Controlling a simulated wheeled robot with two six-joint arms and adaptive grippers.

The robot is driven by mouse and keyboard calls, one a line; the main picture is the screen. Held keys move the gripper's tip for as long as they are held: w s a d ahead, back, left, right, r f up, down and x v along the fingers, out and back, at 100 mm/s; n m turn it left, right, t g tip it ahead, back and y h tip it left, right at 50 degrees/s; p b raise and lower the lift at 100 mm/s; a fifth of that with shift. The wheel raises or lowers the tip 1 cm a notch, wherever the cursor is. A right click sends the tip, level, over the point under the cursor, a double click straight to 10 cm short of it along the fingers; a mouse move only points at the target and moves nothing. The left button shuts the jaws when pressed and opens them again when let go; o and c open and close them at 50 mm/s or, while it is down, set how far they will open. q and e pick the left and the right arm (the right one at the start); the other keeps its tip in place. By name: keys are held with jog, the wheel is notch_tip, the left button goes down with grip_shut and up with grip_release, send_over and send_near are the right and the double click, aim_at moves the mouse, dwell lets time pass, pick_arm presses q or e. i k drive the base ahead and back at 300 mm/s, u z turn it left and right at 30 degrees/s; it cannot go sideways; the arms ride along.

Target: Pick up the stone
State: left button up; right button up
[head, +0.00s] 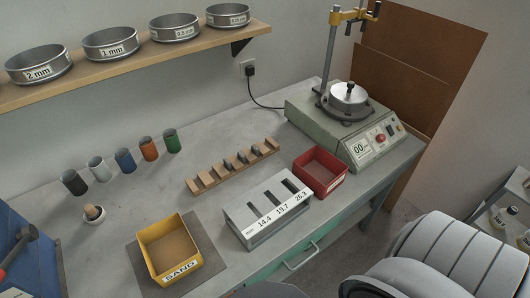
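A wooden slotted rack (205,182) lies on the bench near the middle. A few small dark grey pieces that look like stones (242,158) sit in the right part of the rack; they are too small to tell in detail. I cannot tell which one is the task's stone. Neither of my grippers shows in the head view. Large white rounded links of my own arm fill the lower right corner.
A grey slotted gauge block (262,230) marked 14.4, 19.7 and 26.3 stands in front of the rack. A red bin (320,187), a yellow SAND bin (152,276) and several coloured cups (124,161) are nearby. A sieve shaker (345,118) stands back right.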

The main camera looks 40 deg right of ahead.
aim_at(255, 149)
jog(key=z, duration=1.25)
